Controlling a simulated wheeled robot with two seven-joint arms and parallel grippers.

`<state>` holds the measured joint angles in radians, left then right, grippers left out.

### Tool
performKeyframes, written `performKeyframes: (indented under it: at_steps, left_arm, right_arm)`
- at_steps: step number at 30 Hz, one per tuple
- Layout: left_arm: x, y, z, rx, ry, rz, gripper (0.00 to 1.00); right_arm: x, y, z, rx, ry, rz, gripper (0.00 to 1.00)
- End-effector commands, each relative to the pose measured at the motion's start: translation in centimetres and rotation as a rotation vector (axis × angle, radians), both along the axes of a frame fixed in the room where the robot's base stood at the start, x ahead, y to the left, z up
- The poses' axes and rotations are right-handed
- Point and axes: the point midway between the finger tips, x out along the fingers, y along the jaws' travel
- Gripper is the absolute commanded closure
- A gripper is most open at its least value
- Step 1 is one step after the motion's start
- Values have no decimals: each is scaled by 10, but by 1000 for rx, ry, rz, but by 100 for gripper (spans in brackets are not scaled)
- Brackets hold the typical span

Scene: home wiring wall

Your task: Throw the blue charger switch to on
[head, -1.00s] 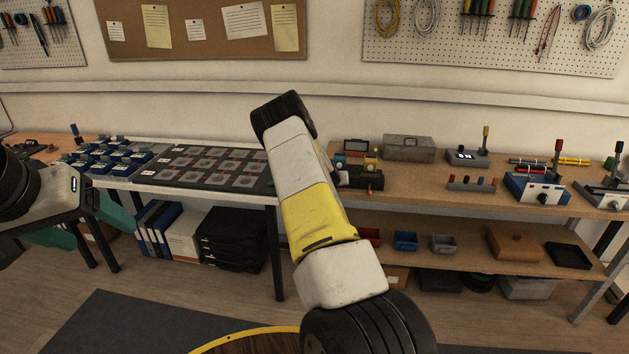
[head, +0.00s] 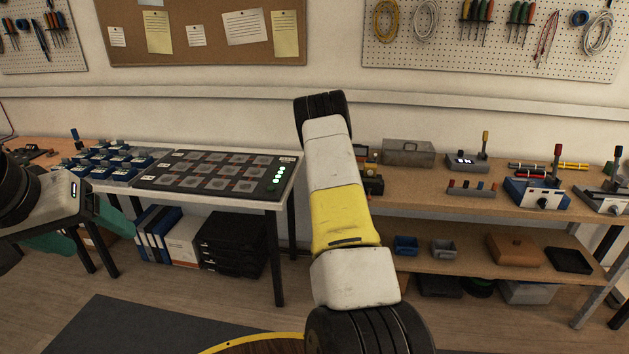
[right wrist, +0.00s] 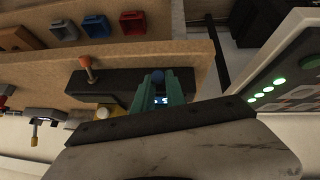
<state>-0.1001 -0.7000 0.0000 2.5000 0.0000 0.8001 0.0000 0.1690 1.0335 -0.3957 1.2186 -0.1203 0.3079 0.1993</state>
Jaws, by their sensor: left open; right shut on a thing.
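In the right wrist view, my right gripper (right wrist: 160,92) has its two green fingers shut on a blue-tipped switch lever (right wrist: 158,76). The lever stands on a dark box (right wrist: 115,88), the charger, on the wooden bench. A small lit display (right wrist: 160,100) shows between the fingers; its reading is unclear. An orange-tipped lever (right wrist: 87,66) stands on the same dark box, apart from the gripper. In the head view my right arm covers the right gripper and most of the charger (head: 373,185). My left gripper (head: 88,228) is open at the left edge, away from the charger.
Left of my right arm, a dark panel (head: 205,190) with green lights lies on the white-edged table. The right bench bears a grey toolbox (head: 408,152), a yellow-handled switch (head: 485,140) and a blue box with a red-handled switch (head: 540,192). Small bins (head: 405,245) stand on the shelf below.

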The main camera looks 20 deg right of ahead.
Motion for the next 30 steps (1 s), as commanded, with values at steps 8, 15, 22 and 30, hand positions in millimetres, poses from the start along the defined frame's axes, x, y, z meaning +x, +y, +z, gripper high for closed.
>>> performKeyframes:
  at_steps: [8,15,22,30]
  left_arm:
    - [0,0,0,0,0,0,27]
    - [0,0,0,0,0,0,27]
    - [0,0,0,0,0,0,27]
    - [0,0,0,0,0,0,27]
  right_arm:
    - [0,1,-2,1,2,0,76]
    - [-1,1,2,0,0,0,76]
    - [-15,15,31,0,-1,1,76]
    - [-31,28,60,1,1,0,76]
